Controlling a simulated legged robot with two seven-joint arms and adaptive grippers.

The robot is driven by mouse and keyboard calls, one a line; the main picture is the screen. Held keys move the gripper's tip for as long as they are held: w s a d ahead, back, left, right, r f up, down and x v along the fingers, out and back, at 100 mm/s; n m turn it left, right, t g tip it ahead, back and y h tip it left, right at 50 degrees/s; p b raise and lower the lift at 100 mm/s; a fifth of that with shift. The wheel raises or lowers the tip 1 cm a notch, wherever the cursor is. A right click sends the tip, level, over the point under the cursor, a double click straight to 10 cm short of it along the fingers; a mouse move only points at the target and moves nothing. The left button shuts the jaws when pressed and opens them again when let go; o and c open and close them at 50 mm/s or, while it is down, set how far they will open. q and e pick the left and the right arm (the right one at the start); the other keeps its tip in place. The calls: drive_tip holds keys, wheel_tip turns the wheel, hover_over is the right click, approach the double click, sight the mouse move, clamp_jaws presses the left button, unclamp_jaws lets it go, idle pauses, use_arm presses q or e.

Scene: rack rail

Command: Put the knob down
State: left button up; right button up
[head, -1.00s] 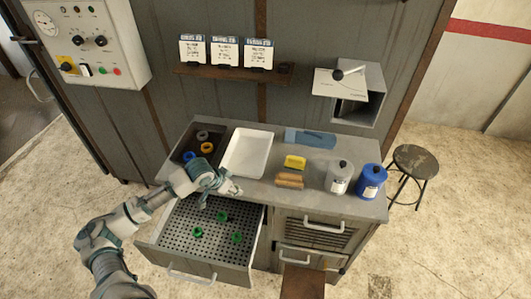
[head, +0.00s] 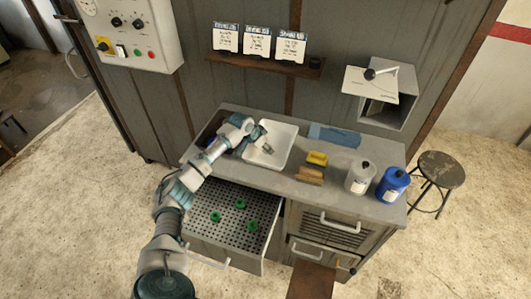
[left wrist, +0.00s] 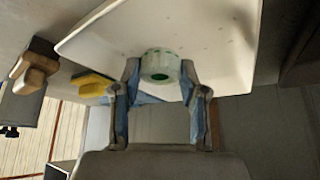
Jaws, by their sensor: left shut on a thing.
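My left gripper (head: 264,141) is over the white tray (head: 281,143) on the workbench. The white tray (left wrist: 215,35) lies behind the knob in that view. I cannot tell whether the knob touches the tray floor. In the head view the knob is too small to make out clearly at the fingertips. My right gripper is not in view.
An open perforated drawer (head: 190,225) below holds three green knobs (head: 240,221). A blue cloth (head: 335,135) lies behind.

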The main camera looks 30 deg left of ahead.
sight(266, 157)
use_arm(q)
drive_tip(key=shift+w+f, duration=0.1)
drive_tip(key=shift+f, duration=0.05)
wheel_tip(266, 157, down, 3)
drive_tip(key=shift+d+f, duration=0.1)
drive_tip(key=o, duration=1.2)
drive_tip(key=shift+a, duration=0.2)
drive_tip(key=shift+c, duration=0.2)
